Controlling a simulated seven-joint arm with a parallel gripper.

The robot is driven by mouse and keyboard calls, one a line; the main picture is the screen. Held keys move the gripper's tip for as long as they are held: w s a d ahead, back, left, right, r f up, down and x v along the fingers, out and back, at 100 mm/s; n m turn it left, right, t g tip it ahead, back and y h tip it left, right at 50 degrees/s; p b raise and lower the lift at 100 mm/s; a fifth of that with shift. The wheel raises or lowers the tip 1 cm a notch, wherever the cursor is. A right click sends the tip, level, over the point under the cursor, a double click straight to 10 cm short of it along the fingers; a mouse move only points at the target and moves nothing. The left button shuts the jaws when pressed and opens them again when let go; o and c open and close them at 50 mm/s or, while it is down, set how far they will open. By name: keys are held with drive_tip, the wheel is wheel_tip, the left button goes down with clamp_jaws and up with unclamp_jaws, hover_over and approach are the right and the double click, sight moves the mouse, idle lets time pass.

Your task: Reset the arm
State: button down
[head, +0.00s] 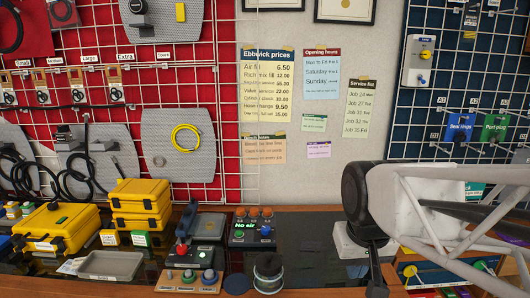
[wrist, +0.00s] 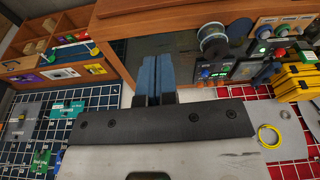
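My arm fills the right side of the head view, a white link with a dark round joint, above the right part of the bench. In the wrist view my gripper (wrist: 155,60) shows two blue-padded fingers side by side, with only a thin dark line between them. It looks shut, and nothing shows between the fingers. The fingers lie over the dark bench top (wrist: 190,48) in that view, apart from the devices. The fingertips cannot be made out in the head view.
A "No air" device (head: 252,231), a spool (head: 267,272), a grey tray (head: 110,265) and yellow cases (head: 60,225) stand left of my arm. A wooden shelf unit (head: 455,270) is under it at right. The dark bench between is mostly clear.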

drive_tip(key=s+d+f, duration=0.2)
drive_tip(key=s+f, duration=0.1)
drive_tip(key=s, duration=0.4)
drive_tip(key=shift+s+f+m, duration=0.2)
drive_tip(key=shift+f+m, duration=0.1)
idle(1.6)
